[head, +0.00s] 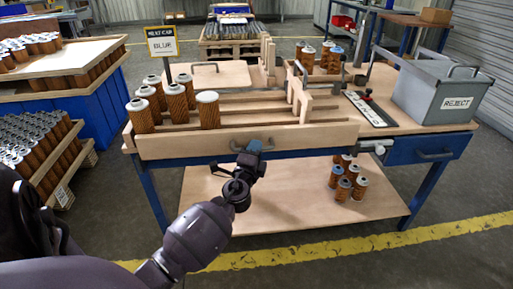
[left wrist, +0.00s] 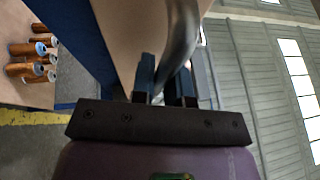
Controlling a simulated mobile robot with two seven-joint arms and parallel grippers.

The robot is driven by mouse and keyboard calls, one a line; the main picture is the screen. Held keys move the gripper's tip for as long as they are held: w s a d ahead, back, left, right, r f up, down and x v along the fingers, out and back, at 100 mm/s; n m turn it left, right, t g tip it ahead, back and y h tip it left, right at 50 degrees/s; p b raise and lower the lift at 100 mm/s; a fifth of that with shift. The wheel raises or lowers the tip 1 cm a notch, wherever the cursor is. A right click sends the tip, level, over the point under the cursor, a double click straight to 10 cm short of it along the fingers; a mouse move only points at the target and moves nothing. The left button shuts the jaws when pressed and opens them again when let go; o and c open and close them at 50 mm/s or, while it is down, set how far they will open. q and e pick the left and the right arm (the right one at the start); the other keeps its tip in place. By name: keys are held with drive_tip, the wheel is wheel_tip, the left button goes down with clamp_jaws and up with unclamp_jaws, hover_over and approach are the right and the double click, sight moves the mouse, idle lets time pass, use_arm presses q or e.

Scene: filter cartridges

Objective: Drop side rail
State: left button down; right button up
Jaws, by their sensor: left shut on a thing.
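The side rail (head: 310,137) is a long wooden board along the front edge of the workbench, and it stands upright. My right gripper is in neither view.
Filter cartridges (head: 208,112) stand on the bench behind the rail; more (head: 345,185) stand on the lower shelf (head: 270,215). A grey reject bin (head: 425,95) is at right. Floor in front is clear.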

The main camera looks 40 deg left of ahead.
use_arm(q)
wheel_tip(320, 180, down, 4)
drive_tip(key=b, duration=0.2)
drive_tip(key=shift+f+b, duration=0.2)
drive_tip(key=shift+b, duration=0.15)
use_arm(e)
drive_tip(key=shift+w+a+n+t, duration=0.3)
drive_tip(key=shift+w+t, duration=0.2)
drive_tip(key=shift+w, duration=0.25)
use_arm(q)
drive_tip(key=c, duration=1.1)
unclamp_jaws()
drive_tip(key=shift+r, duration=0.1)
drive_tip(key=shift+c, duration=0.2)
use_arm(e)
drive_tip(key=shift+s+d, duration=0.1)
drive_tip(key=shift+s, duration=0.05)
